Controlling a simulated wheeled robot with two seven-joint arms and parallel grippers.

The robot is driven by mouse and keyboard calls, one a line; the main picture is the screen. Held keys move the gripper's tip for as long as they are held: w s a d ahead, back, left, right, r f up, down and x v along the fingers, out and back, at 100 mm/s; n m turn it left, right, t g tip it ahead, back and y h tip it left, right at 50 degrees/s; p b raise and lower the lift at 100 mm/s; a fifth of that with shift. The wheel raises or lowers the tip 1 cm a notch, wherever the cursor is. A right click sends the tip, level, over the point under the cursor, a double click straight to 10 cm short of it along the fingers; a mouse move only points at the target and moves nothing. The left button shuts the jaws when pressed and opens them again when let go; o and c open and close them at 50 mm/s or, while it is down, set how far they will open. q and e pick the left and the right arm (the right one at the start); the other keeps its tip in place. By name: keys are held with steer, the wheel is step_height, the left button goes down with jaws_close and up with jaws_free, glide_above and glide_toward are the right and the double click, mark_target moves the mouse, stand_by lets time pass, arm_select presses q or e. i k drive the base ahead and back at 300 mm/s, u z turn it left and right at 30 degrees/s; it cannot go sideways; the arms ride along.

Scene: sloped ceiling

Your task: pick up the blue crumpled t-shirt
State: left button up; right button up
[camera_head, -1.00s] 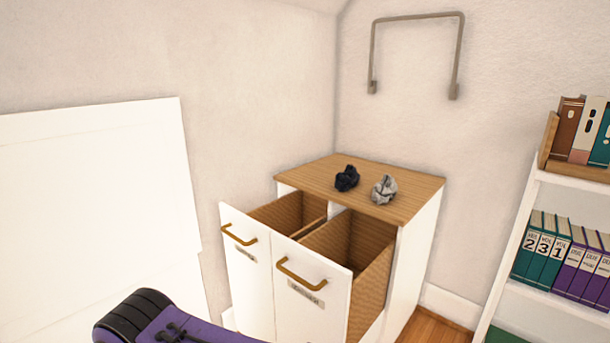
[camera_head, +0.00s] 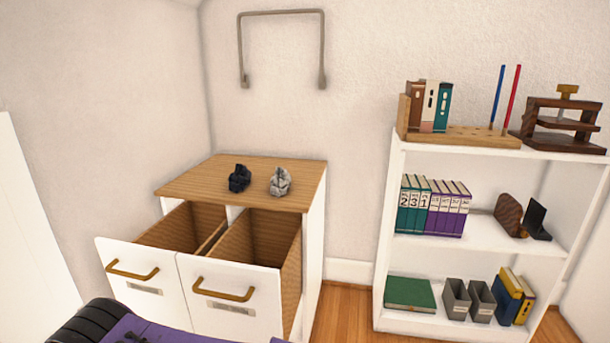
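Neither of my grippers is in view. Nothing touches either cloth.
Two tall cabinet drawers are pulled open, with white fronts and brass handles (camera_head: 223,292); their visible insides look empty. A white shelf unit (camera_head: 397,180) with books and binders stands right. Bare floor (camera_head: 343,309) lies between them. A metal rail (camera_head: 280,13) is on the wall.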

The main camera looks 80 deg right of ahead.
mark_target(241, 177)
steer(key=z, duration=2.55)
